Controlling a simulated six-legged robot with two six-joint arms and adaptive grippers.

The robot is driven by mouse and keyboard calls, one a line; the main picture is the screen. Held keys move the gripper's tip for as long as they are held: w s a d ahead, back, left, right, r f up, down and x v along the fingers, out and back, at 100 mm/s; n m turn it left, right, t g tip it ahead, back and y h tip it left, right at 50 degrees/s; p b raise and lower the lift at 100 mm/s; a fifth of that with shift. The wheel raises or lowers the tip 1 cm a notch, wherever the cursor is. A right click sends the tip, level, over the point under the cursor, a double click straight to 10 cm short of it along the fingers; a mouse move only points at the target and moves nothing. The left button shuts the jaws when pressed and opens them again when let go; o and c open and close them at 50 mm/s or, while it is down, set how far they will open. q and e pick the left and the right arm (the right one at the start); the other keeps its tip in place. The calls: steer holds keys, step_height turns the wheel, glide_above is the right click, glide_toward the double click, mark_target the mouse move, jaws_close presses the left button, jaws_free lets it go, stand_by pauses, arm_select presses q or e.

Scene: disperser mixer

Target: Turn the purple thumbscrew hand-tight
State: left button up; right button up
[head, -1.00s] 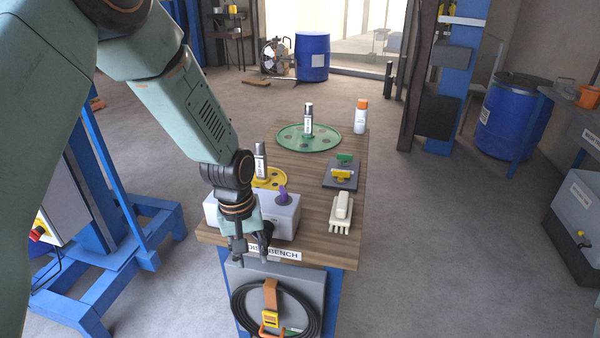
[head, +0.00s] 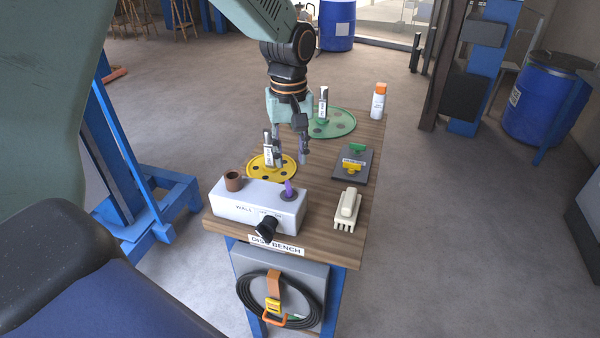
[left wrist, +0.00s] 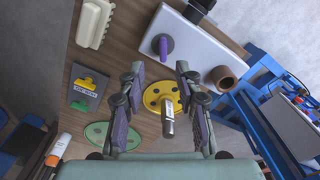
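The purple thumbscrew (head: 289,189) stands upright in a dark round seat on top of the pale grey block (head: 232,206). It also shows in the left wrist view (left wrist: 163,46), ahead of the fingertips, with the block (left wrist: 196,45) around it. My left gripper (head: 290,158) points down behind the block in the head view, near the yellow disc, and is apart from the thumbscrew. In the left wrist view its two fingers (left wrist: 158,75) are spread with nothing between the tips. My right gripper is in neither view.
A brown cup-like part (head: 233,181) and a black knob (head: 267,229) are on the block. A green disc (head: 340,122), dark plate (head: 350,175) and white brush (head: 347,208) are on the wooden bench.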

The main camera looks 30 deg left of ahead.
mark_target(287, 183)
arm_select(q)
steer(key=shift+s+f, duration=0.1)
steer(key=shift+f, duration=0.15)
steer(key=f, duration=0.4)
steer(key=a+f, duration=0.1)
steer(key=f, duration=0.1)
steer(key=shift+w+a+f, duration=0.1)
steer(key=shift+w+f, duration=0.1)
steer(key=shift+f, duration=0.2)
steer(key=shift+s+d+f+b, duration=0.2)
steer(key=shift+s+d+b, duration=0.1)
steer(key=shift+d, duration=0.15)
steer(key=shift+w+a+f, duration=0.3)
steer(key=shift+a+f, duration=0.15)
steer(key=shift+a, duration=0.05)
steer(key=shift+w, duration=0.1)
steer(key=shift+c, duration=0.4)
steer(key=shift+s+d+r, duration=0.25)
steer(key=shift+d, duration=0.15)
steer(key=c, duration=0.5)
steer(key=shift+c, duration=0.5)
steer(key=shift+w+a+f, duration=0.1)
steer(key=shift+a, duration=0.05)
jaws_close()
